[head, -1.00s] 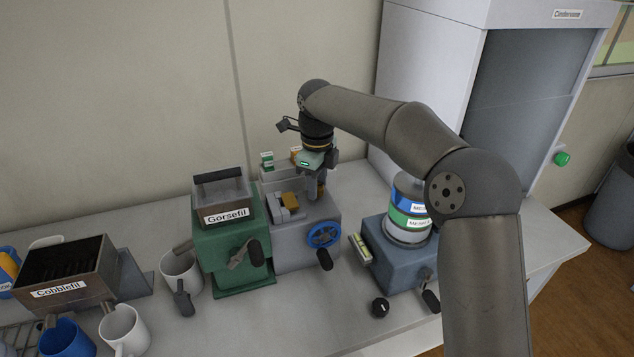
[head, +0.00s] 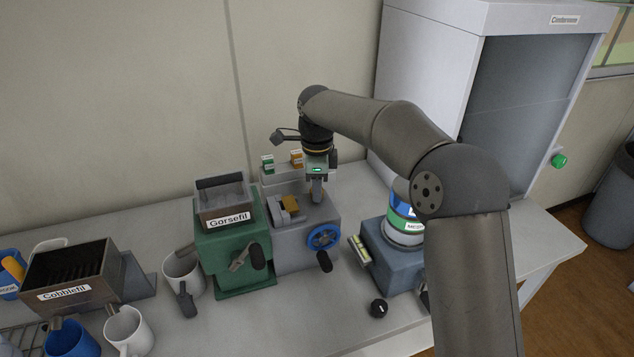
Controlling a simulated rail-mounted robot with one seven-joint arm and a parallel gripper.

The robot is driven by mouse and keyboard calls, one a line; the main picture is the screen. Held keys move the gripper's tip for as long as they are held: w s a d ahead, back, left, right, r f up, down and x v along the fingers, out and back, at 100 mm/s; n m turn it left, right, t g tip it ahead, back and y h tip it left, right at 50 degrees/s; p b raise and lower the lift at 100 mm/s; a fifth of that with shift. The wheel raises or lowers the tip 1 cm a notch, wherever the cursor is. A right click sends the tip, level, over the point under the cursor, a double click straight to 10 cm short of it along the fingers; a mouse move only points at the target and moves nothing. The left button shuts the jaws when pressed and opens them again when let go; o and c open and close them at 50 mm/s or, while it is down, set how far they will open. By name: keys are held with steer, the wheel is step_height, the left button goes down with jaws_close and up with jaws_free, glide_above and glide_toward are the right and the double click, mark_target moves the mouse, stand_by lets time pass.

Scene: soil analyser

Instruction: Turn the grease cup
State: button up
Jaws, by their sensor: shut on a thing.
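My gripper (head: 316,199) points straight down at the back right of the top of the grey machine (head: 290,250). Its fingers are shut on a small part there, at the place of the grease cup. The cup itself is hidden by the fingers, so I cannot tell its shape or how far it is turned.
The green Gorsefil machine (head: 230,240) stands close on the left. A blue-grey machine with banded canisters (head: 404,232) stands on the right, partly behind my arm. Small boxes (head: 268,164) sit on a ledge behind my gripper. A black knob (head: 378,308) lies at the front.

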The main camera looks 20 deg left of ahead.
steer(key=n+p, duration=0.1)
steer(key=n, duration=0.5)
steer(key=shift+r+p, duration=0.1)
steer(key=shift+p, duration=0.25)
steer(key=n+p, duration=0.1)
steer(key=n, duration=0.5)
steer(key=shift+n, duration=0.4)
steer(key=n+p, duration=0.1)
steer(key=n, duration=0.4)
steer(key=n+p, duration=0.1)
steer(key=n, duration=0.5)
steer(key=shift+n, duration=0.4)
steer(key=n, duration=0.6)
steer(key=shift+p, duration=0.4)
steer(key=n+p, duration=0.1)
steer(key=n, duration=0.5)
steer(key=shift+n, duration=0.3)
steer(key=n+p, duration=0.1)
steer(key=n, duration=0.5)
steer(key=shift+p, duration=0.3)
steer(key=n+p, duration=0.1)
steer(key=n, duration=0.5)
steer(key=shift+n, duration=0.4)
